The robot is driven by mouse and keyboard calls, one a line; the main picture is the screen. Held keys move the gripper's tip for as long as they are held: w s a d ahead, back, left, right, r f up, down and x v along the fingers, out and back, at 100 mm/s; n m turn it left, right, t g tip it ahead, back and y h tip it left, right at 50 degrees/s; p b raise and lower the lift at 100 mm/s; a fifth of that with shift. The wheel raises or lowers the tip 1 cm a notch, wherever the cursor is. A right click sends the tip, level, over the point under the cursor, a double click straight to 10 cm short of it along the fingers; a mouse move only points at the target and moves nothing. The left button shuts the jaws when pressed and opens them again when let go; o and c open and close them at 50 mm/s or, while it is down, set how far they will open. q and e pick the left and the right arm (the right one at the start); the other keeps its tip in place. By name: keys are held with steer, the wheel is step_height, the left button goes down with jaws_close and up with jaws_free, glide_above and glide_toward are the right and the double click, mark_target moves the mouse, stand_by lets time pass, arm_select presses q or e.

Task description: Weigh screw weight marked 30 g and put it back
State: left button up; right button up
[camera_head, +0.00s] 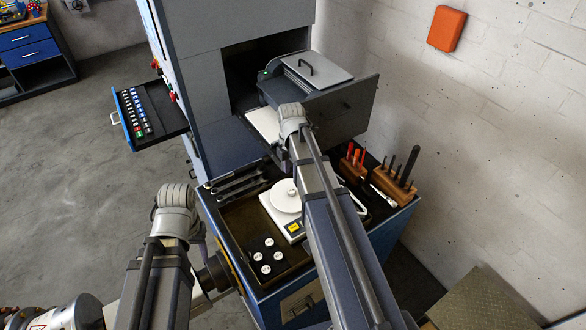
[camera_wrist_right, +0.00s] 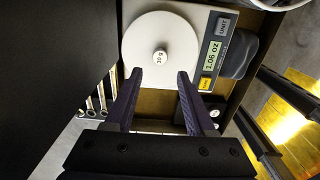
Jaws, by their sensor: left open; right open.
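The screw weight marked 30 g (camera_wrist_right: 159,57) stands on the round white pan of the scale (camera_wrist_right: 140,40) in the right wrist view. The scale's display (camera_wrist_right: 211,55) reads 1.06 oz, with a yellow button below it. My right gripper (camera_wrist_right: 158,82) is open and empty, its two fingers apart on the near side of the weight, not touching it. In the head view the scale (camera_head: 268,205) is partly covered by my right arm, and the right fingers are hidden. My left gripper (camera_head: 217,271) is open, low beside the workbench's left edge; its fingers are hard to make out.
Several other white-topped weights (camera_head: 262,257) stand in the bench's tray, in front of the scale. Wrenches (camera_head: 238,184) lie to the left. Wooden blocks with tools (camera_head: 394,185) stand at right. An open drawer (camera_head: 150,112) juts out at the upper left.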

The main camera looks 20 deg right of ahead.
mark_target(291, 190)
steer(key=shift+f, duration=0.1)
step_height(291, 190, down, 8)
steer(key=b, duration=0.8)
jaws_close()
steer(key=shift+r, duration=0.25)
step_height(291, 190, up, 5)
steer(key=p, duration=0.5)
steer(key=shift+f, duration=0.15)
steer(key=shift+a, duration=0.1)
